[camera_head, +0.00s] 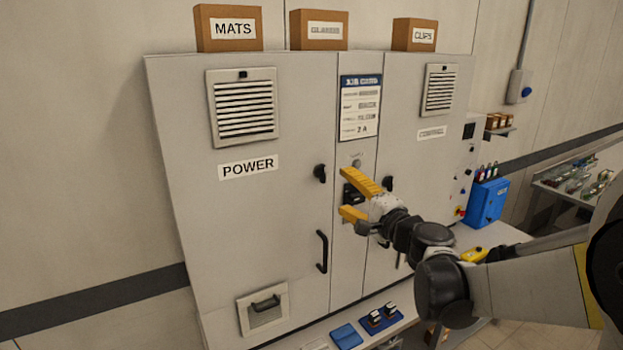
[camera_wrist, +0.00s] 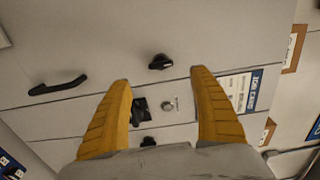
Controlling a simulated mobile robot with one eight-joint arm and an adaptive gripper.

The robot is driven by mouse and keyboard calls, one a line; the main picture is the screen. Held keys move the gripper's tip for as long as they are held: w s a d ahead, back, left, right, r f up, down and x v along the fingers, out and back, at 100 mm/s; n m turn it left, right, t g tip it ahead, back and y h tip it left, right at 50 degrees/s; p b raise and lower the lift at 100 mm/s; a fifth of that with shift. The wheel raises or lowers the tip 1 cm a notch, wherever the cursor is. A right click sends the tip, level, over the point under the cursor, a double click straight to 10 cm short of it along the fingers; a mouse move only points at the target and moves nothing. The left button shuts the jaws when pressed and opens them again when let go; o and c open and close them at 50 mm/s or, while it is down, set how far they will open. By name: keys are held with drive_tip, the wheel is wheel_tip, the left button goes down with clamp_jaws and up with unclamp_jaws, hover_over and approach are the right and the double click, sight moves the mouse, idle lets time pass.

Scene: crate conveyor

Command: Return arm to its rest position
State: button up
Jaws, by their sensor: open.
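My gripper (camera_head: 352,197) has yellow fingers and is open in front of the grey cabinet (camera_head: 260,190), near its narrow middle panel. In the wrist view the two fingertips (camera_wrist: 160,75) are spread wide with nothing held between them. Beyond them show a black device (camera_wrist: 139,110) on the panel and a small round silver knob (camera_wrist: 169,104). I cannot tell from the frames how far the fingertips are from the panel. My arm reaches in from the right of the head view.
The cabinet has black door handles (camera_head: 322,251) and rotary knobs (camera_head: 319,173). Boxes, one marked MATS (camera_head: 229,28), stand on top. Below is a ledge with a blue item (camera_head: 346,336). A blue case (camera_head: 486,202) stands at right, behind my arm.

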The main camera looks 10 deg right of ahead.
drive_tip(key=s+a+f+n+g+b, duration=0.3)
drive_tip(key=s+a+f+n+b, duration=0.15)
drive_tip(key=s+f, duration=0.25)
drive_tip(key=s+a+f+n+g+b, duration=0.3)
drive_tip(key=s+a+f+n+b, duration=0.15)
drive_tip(key=s+f, duration=0.3)
drive_tip(key=s+d+f+n+g+h+b, duration=0.2)
drive_tip(key=s+d+f+b, duration=0.1)
drive_tip(key=s+f, duration=0.4)
drive_tip(key=s+d+f+n+g+h+b, duration=0.2)
drive_tip(key=s+d+f+n+h+b, duration=0.1)
drive_tip(key=s+f, duration=0.4)
drive_tip(key=shift+s+f+h, duration=0.3)
drive_tip(key=shift+s, duration=0.75)
